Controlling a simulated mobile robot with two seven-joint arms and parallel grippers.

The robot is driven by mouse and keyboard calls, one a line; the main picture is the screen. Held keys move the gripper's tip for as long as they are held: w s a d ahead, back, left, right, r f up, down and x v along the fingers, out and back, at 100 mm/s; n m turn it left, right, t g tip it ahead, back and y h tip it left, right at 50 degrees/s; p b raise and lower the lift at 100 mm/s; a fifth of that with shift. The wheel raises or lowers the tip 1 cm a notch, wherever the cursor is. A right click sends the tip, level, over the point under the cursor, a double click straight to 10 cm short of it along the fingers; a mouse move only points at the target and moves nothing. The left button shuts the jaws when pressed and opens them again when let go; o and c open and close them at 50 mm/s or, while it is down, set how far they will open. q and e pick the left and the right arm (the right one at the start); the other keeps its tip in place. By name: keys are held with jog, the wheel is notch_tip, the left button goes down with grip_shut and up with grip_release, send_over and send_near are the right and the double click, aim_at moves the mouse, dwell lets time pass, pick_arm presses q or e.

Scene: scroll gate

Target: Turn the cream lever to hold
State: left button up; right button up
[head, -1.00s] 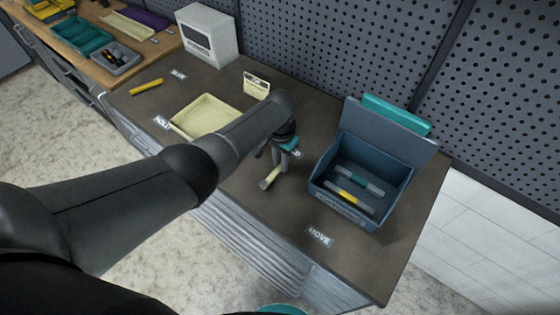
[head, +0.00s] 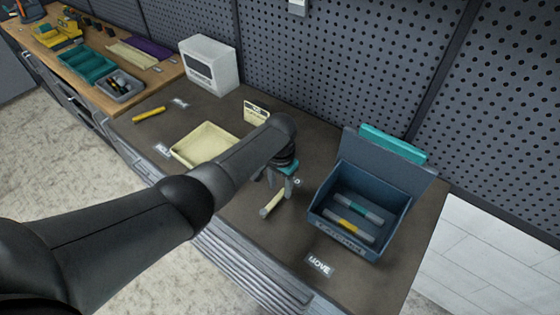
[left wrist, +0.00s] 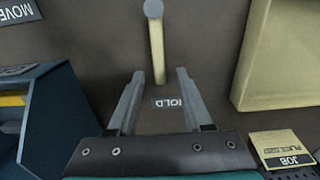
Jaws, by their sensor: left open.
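The cream lever (head: 273,202) lies on the dark bench top, its grey-tipped end toward the bench's front edge. In the left wrist view the lever (left wrist: 157,50) runs up from near the fingertips to a round grey end. My left gripper (head: 279,184) points down beside the lever's far end. Its jaws (left wrist: 160,73) are open, and the lever's near end shows at the gap between the tips; I cannot tell if they touch. The MOVE label (head: 320,265) is near the front right edge. My right gripper is not in view.
A blue open box (head: 335,228) with bars inside stands right of the gripper. A cream tray (head: 180,160) is to the left, with a small cream card holder (head: 255,112) behind it. A white device (head: 210,65) stands at the back.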

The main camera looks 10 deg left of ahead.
aim_at(280, 193)
pick_arm(q)
notch_tip(280, 193, up, 13)
jog(key=p, duration=0.2)
jog(key=shift+r, duration=0.1)
dwell(0.5)
